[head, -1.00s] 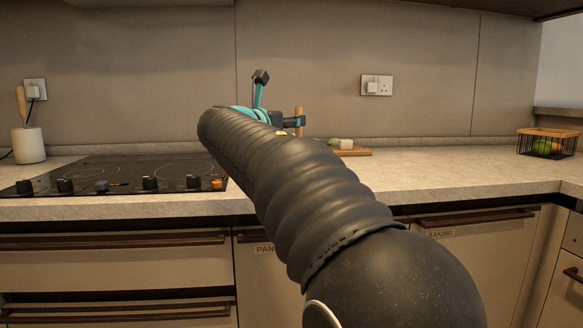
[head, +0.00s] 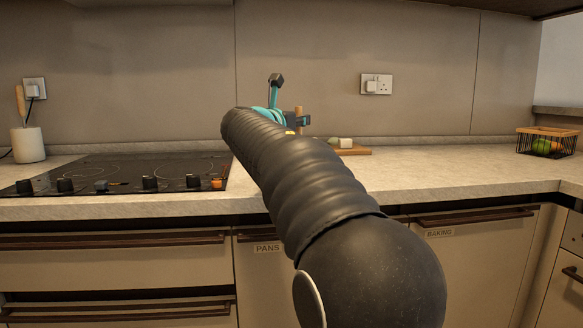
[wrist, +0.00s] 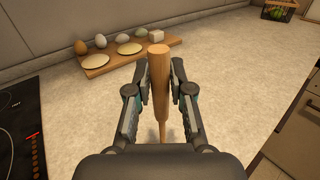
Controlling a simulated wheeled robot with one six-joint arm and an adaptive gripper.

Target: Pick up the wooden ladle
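The wooden ladle (wrist: 158,75) shows in the wrist view as a pale brown handle, thick at its top and narrower below. It stands roughly upright between the two fingers of my gripper (wrist: 159,72). The fingers are spread, one on each side of the handle, with little room beside it. I cannot tell if either finger touches it. The lower end of the ladle is hidden behind my gripper body. In the head view the handle top (head: 298,115) shows beside my gripper (head: 303,122), above the counter; my arm hides the rest.
A wooden board (wrist: 97,68) with eggs, pale discs and a white block lies near the wall. The black hob (head: 120,172) is on the left, with a white pot (head: 28,146) behind it. A wire basket (head: 546,145) stands at the far right. The counter (head: 450,168) between is clear.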

